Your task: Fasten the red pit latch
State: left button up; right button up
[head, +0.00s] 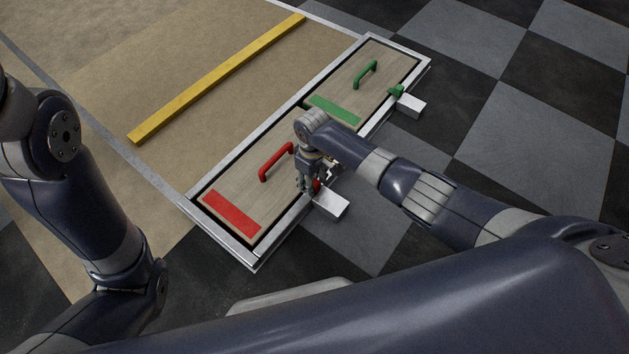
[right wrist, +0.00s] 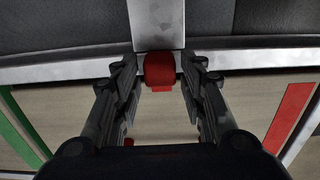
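The red latch (right wrist: 160,71) is a small red knob at the metal frame edge of the pit, in front of a white block (head: 331,204). In the head view only a sliver of it shows beside my right gripper (head: 308,190). In the right wrist view my right gripper (right wrist: 160,68) is open, with one finger on each side of the latch and a small gap at both sides. The red-marked pit lid (head: 240,190) lies flat in its frame, with a red handle (head: 275,162) and a red strip (head: 231,213). My left gripper is out of view.
A green-marked lid (head: 345,85) with a green handle (head: 366,73) and a green latch (head: 397,90) lies beyond. A yellow bar (head: 220,77) lies on the tan floor. The checkered floor (head: 510,120) at right is clear.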

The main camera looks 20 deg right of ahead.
dwell(0.3)
notch_tip(320, 180, up, 12)
dwell(0.5)
dwell(0.4)
